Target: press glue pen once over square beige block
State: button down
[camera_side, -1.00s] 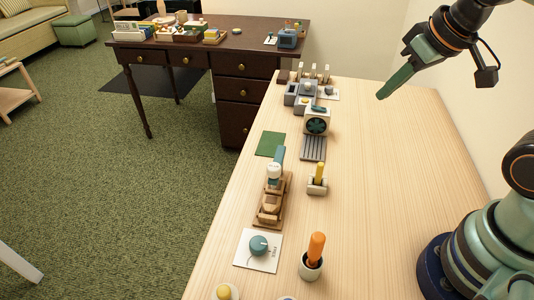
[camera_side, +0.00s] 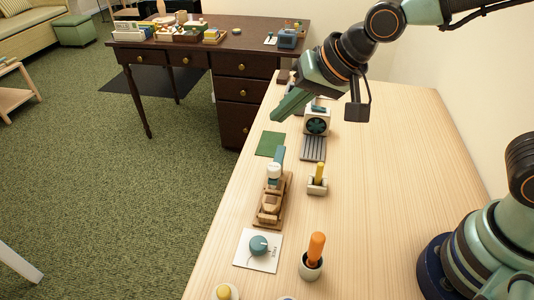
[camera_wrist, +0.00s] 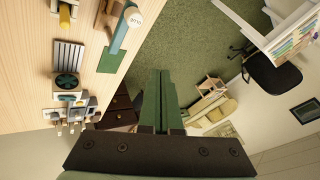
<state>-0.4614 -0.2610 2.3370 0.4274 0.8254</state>
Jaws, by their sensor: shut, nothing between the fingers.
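My gripper (camera_side: 280,114) is shut and empty, its green fingers pointing down-left above the far part of the light wood table. Its closed fingers also show in the wrist view (camera_wrist: 159,85). A thicker orange stick (camera_side: 316,247) stands in a white cup. A wooden tray (camera_side: 283,210) holds small wooden blocks, one perhaps the square beige block; its shape is unclear.
A teal-armed device with a white cap (camera_side: 274,170) stands at the tray's far end. A green mat (camera_side: 270,144), a grey ribbed plate (camera_side: 313,148) and a fan box (camera_side: 317,121) lie near my gripper. A teal dial (camera_side: 259,246) sits nearer the camera.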

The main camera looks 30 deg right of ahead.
jog(key=shift+a+f, duration=0.15)
jog(key=shift+a, duration=0.55)
send_near(270, 166)
jog(key=shift+w+a+f, duration=0.35)
jog(key=shift+w+f, duration=0.25)
jog(key=shift+w, duration=0.1)
jog(key=shift+w+a+f, duration=0.35)
jog(key=shift+w+f, duration=0.25)
jog(key=shift+w, duration=0.05)
jog(key=shift+w+a+f, duration=0.4)
jog(key=shift+w+f, duration=0.2)
jog(key=shift+w, duration=0.1)
jog(key=shift+f, duration=0.1)
dwell(0.3)
jog(key=shift+d+f, duration=0.1)
jog(key=shift+f, duration=0.2)
jog(key=shift+f, duration=0.85)
dwell(1.2)
jog(key=shift+r, duration=1.25)
